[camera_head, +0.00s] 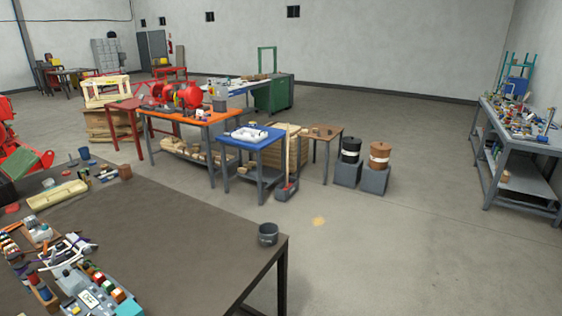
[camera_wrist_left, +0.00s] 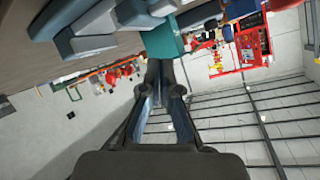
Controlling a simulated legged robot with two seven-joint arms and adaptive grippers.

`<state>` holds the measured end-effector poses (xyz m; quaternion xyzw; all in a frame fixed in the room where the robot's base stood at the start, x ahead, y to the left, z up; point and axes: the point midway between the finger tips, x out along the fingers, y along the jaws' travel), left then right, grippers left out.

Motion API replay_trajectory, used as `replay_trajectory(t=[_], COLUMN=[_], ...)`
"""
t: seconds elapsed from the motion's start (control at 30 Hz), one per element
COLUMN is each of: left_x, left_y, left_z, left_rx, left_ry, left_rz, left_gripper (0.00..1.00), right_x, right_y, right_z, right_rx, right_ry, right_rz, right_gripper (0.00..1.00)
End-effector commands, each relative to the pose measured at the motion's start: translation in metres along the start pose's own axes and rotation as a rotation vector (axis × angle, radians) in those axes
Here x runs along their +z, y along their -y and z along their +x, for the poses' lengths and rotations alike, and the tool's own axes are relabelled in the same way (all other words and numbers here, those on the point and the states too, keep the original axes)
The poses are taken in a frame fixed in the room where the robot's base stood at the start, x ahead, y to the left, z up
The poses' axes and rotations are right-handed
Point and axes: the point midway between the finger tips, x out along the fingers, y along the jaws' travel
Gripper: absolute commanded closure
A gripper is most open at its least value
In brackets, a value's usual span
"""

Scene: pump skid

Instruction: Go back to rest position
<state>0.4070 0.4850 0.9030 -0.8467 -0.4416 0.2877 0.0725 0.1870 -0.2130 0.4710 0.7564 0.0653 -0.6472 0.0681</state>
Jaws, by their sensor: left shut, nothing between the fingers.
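My left gripper (camera_wrist_left: 161,72) shows only in the left wrist view, where its two dark fingers reach up the middle and come together at the tips. It is shut with nothing between the fingers. A teal block-like thing (camera_wrist_left: 162,40) appears just beyond the tips; whether they touch cannot be told. Neither gripper shows in the head view, and my right gripper is in neither view. The pump skid's red pump (camera_head: 184,95) is on an orange-topped bench (camera_head: 190,117) in the head view.
A blue-topped table (camera_head: 250,137) stands behind. A grey bench (camera_head: 525,130) is at right.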

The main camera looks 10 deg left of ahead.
Motion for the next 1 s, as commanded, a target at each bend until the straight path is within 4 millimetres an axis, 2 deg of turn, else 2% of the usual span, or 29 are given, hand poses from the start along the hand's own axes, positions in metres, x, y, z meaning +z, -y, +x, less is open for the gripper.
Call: replay_trajectory(t=[0.03, 0.1, 0.2, 0.3, 0.47, 0.7, 0.8, 1.0], left_x=[0.029, 0.067, 0.121, 0.164, 0.219, 0.281, 0.304, 0.362], left_y=[-0.021, -0.05, -0.079, -0.094, -0.099, -0.087, -0.108, -0.142], left_z=[-0.017, -0.043, -0.084, -0.122, -0.168, -0.229, -0.207, -0.18], left_rx=[0.102, 0.245, 0.424, 0.558, 0.724, 0.925, 0.913, 0.905], left_ry=[0.033, 0.095, 0.191, 0.277, 0.396, 0.555, 0.562, 0.584], left_rz=[0.073, 0.159, 0.273, 0.365, 0.473, 0.603, 0.601, 0.618], left_gripper=[1.0, 1.0, 1.0, 1.0, 1.0, 1.0, 1.0, 1.0], right_x=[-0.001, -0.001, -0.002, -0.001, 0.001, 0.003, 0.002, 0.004], right_y=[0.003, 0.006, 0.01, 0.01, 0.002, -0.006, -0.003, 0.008], right_z=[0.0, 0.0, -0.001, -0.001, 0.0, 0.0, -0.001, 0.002], right_rx=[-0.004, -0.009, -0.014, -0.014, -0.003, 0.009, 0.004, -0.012], right_ry=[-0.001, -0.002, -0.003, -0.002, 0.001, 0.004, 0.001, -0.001], right_rz=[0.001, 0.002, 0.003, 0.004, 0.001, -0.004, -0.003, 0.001], right_gripper=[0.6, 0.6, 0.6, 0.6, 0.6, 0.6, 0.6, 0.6])
